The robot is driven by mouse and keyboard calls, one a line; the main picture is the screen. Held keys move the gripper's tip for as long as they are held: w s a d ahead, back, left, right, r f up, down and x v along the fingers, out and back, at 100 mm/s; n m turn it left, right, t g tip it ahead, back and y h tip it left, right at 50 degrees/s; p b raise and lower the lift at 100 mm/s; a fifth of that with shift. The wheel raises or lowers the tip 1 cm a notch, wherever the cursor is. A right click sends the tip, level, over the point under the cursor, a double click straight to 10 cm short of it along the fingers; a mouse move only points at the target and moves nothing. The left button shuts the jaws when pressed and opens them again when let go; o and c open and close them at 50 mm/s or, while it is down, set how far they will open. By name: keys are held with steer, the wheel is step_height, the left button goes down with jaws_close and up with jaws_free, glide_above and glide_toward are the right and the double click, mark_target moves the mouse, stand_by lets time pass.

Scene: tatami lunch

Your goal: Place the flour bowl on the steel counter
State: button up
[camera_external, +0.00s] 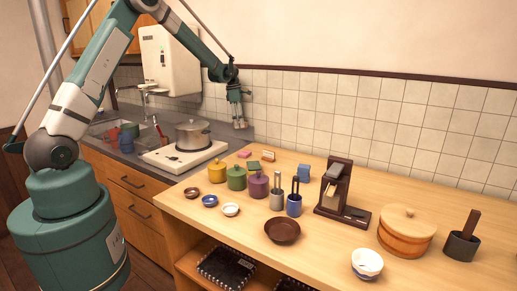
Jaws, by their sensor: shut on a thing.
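My gripper (240,123) is in the air over the right end of the grey steel counter (232,137), in front of the tiled wall. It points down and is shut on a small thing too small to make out. I cannot tell which bowl is the flour bowl. A small white bowl (229,210), a small blue bowl (210,201) and a small brown bowl (191,193) stand at the table's left. All are away from my gripper.
A steel pot (193,133) sits on a white stove (160,157) on the counter. Yellow (217,171), green (236,178) and purple pots (258,186) line the wooden table (330,245). A wooden rack (333,188) and lidded tub (405,232) stand farther right.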

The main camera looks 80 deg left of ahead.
steer(key=s+a+n, duration=0.3)
steer(key=s+a, duration=0.7)
steer(key=s, duration=0.5)
steer(key=shift+s, duration=0.2)
steer(key=shift+f, duration=0.1)
steer(key=shift+f, duration=3.1)
steer(key=shift+f, duration=0.1)
steer(key=shift+f, duration=1.8)
steer(key=shift+f, duration=0.15)
steer(key=o, duration=1)
steer(key=shift+r, duration=0.2)
